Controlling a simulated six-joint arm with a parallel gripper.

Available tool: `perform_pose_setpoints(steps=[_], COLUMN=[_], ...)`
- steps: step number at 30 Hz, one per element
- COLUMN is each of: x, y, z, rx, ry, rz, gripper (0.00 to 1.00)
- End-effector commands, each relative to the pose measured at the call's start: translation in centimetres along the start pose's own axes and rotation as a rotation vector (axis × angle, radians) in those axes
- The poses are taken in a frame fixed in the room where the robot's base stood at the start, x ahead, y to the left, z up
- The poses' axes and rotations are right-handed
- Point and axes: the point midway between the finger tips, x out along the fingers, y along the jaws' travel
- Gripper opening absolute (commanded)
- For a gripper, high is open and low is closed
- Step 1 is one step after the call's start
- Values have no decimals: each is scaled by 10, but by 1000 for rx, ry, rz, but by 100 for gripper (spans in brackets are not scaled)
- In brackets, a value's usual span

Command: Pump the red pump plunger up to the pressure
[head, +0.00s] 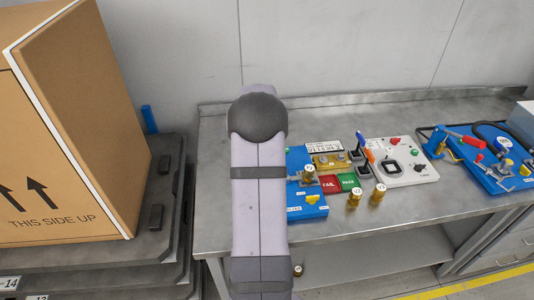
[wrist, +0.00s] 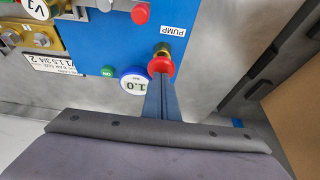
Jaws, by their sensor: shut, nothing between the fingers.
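In the wrist view the red pump plunger (wrist: 161,66) has a round red head on a brass collar, beside a PUMP label (wrist: 176,31) on the blue board (wrist: 95,40). My gripper (wrist: 160,80) is shut and empty, its fingertips at the plunger head. I cannot tell whether they touch it. A round gauge (wrist: 134,82) next to the plunger reads about 1.0. In the head view the blue board (head: 295,157) is partly behind my arm, which hides the plunger and my gripper.
A green ON button (wrist: 107,71) and a red button (wrist: 140,14) are near the plunger. Brass cylinders (head: 377,194), a FAIL/PASS pad (head: 330,183), a white panel (head: 404,172) and another blue station (head: 488,158) stand to the right. A large cardboard box (head: 75,130) is at left.

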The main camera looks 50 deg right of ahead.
Motion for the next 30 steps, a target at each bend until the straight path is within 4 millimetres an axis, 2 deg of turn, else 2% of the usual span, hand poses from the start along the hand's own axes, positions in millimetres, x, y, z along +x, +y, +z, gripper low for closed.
perform_pose_setpoints(steps=[5,13,30], x=[13,9,-24], y=[0,0,0], z=[8,6,-9], rx=[0,0,0], ry=[-7,-7,-4], rz=[-1,-1,0], gripper=[0,0,0])
